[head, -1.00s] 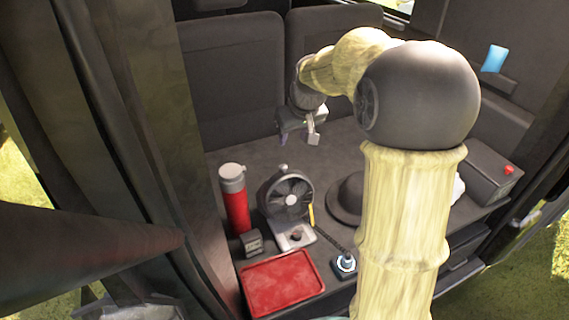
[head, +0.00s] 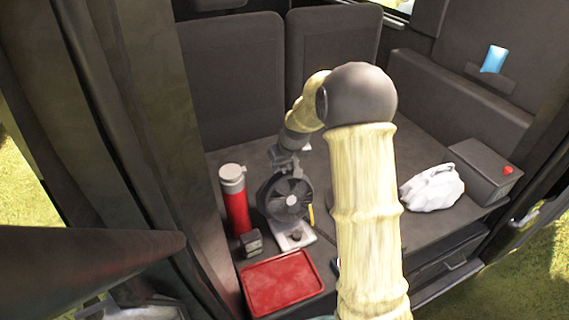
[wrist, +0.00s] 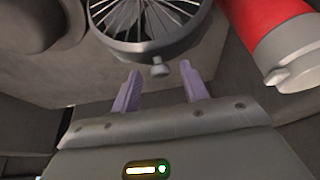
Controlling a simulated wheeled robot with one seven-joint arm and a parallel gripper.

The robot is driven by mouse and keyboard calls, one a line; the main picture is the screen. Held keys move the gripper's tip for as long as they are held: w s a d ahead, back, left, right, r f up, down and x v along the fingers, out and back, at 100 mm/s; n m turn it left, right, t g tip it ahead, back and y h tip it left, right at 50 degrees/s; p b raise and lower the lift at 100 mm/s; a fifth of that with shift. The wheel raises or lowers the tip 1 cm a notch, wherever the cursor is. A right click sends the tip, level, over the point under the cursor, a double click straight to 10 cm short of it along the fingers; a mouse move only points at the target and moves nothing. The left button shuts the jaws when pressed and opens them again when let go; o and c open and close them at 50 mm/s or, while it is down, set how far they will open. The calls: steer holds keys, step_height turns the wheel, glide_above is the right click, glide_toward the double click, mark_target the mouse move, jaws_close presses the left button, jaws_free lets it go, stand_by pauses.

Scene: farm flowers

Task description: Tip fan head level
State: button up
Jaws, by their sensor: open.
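The dark desk fan (head: 290,198) stands on a pale base (head: 296,236) on the shelf, its round head facing the camera side. Its exact tilt is hard to judge. In the wrist view the fan's caged head (wrist: 150,25) fills the top, with a small knob (wrist: 160,71) on its rim. My gripper (wrist: 159,67) is open, with its two pale purple fingers on either side of the knob. I cannot tell whether a finger touches it. In the head view my gripper (head: 283,160) is at the top of the fan head, its fingers mostly hidden.
A red flask (head: 236,205) stands close left of the fan; it also shows in the wrist view (wrist: 270,30). A small dark box (head: 251,243) and a red tray (head: 283,283) lie in front. A white bag (head: 432,188) and a grey box (head: 484,172) are at right. Seat backs stand behind.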

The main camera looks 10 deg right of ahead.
jaws_close()
